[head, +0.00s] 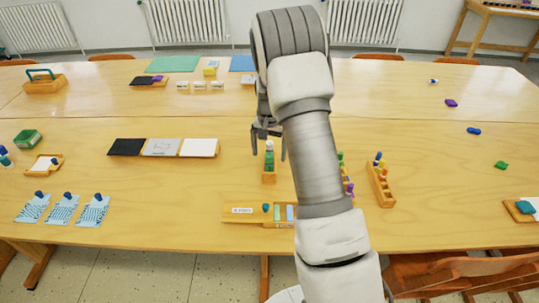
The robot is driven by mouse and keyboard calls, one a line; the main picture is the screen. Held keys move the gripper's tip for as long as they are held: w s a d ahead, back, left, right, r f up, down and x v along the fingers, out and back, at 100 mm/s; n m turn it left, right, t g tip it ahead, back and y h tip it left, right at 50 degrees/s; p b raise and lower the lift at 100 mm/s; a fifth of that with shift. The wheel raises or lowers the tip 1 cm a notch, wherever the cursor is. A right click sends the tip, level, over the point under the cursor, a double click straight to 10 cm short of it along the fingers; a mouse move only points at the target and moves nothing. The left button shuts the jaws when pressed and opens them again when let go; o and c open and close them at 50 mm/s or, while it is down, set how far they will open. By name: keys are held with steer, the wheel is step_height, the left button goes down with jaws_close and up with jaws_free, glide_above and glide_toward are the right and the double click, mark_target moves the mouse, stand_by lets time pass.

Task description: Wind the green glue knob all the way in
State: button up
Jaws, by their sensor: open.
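A green glue stick (269,161) with a pale upper end stands upright in a small wooden holder (269,178) near the middle of the table. Its knob is too small to tell apart from the rest.
A wooden box (243,211) with coloured pieces stands in front of the holder. A wooden rack (381,186) of coloured sticks stands to the right, and my arm partly hides other sticks. Three cards (162,148) lie to the left. Bare table lies between the holder and cards.

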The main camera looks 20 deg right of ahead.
stand_by(0.4)
steer(key=shift+r+p, duration=1.9)
steer(key=shift+r, duration=1.1)
